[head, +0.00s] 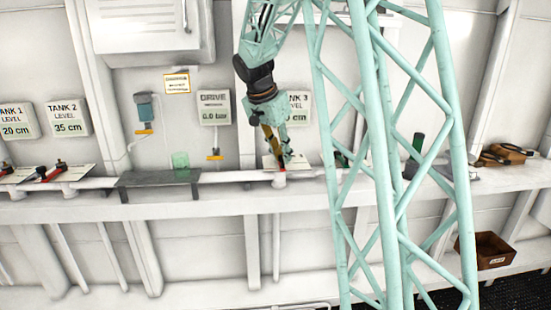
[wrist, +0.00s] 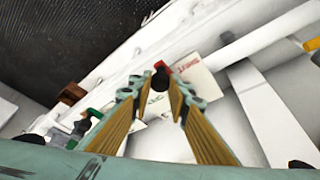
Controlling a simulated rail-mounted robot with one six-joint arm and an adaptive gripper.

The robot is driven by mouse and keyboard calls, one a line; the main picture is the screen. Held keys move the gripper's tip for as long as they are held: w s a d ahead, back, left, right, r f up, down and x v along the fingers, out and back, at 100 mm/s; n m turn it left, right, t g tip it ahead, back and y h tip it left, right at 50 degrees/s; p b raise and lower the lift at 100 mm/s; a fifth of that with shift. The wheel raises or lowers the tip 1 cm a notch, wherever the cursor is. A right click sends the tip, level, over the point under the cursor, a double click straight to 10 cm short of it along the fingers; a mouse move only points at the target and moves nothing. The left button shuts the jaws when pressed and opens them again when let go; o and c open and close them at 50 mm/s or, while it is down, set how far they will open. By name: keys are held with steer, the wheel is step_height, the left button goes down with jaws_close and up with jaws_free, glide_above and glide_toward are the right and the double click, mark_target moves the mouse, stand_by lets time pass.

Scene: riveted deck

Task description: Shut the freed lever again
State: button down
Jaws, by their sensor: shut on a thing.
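My gripper (head: 283,156) points down at the pipe under the Tank 3 sign and is shut on a lever. The lever (head: 283,170) shows only as a bit of red at the fingertips in the head view; the rest is hidden. In the wrist view the lever's dark knob and red part (wrist: 162,67) lie between the fingertips of my gripper (wrist: 157,84). A white card (wrist: 196,76) with red lettering, which looks like SHUT, lies beside the lever. The lever's exact angle is hard to tell.
Two more red levers (head: 48,172) sit on the pipe at the left. A grey shelf (head: 158,179) holds a green translucent cup (head: 180,160). Several brown items (head: 503,153) lie on the ledge at right. A brown box (head: 487,250) stands lower right.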

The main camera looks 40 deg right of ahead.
stand_by(0.4)
steer(key=c, duration=2.5)
jaws_free()
steer(key=shift+a, duration=0.15)
steer(key=shift+o, duration=0.2)
steer(key=shift+r, duration=0.1)
steer(key=v, duration=1.1)
steer(key=shift+r, duration=0.4)
steer(key=shift+a, duration=0.1)
steer(key=shift+s+a, duration=0.1)
